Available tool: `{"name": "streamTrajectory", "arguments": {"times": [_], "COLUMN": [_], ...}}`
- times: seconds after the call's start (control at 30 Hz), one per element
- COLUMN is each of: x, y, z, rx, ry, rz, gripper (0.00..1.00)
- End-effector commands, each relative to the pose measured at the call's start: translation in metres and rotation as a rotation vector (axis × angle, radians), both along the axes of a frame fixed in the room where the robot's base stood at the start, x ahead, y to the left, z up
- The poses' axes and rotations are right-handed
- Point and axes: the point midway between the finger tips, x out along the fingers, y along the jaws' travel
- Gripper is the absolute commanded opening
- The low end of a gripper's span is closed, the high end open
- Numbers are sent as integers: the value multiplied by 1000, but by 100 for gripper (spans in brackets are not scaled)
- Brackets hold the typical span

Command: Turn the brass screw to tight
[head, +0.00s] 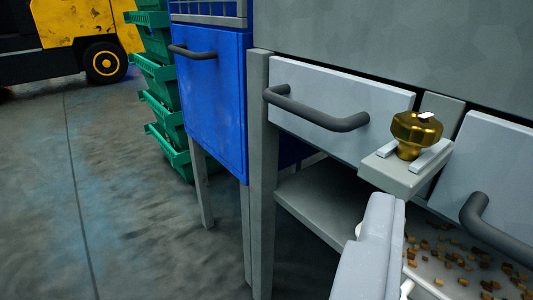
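The brass screw (416,130) is a faceted brass knob standing upright on a small grey bracket (398,176) between two drawer fronts. A white mark shows on its top, toward the right side. Two pale bars flank its base. My gripper (378,222) shows in part as a pale grey piece at the bottom, below and to the left of the screw and apart from it in the picture. Only one finger-like part is clear, so its opening cannot be judged.
Dark handles stick out from the left grey drawer (336,108), the right drawer (492,167) and the blue cabinet (210,95). Brown pieces (450,262) lie below. Green crates (165,100) and a yellow vehicle (85,25) stand behind. Floor on the left is clear.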

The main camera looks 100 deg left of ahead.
Motion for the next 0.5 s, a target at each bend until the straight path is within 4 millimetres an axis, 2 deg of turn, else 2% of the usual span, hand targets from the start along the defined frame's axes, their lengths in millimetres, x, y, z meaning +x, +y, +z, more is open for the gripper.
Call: {"name": "streamTrajectory", "arguments": {"times": [0.1,0.27,0.5], "x": [-10,-11,-1], "y": [5,17,57], "z": [-10,-14,-14], "rx": [17,20,19], "ry": [18,22,18], "rz": [30,39,38], "gripper": [50,50,50]}}
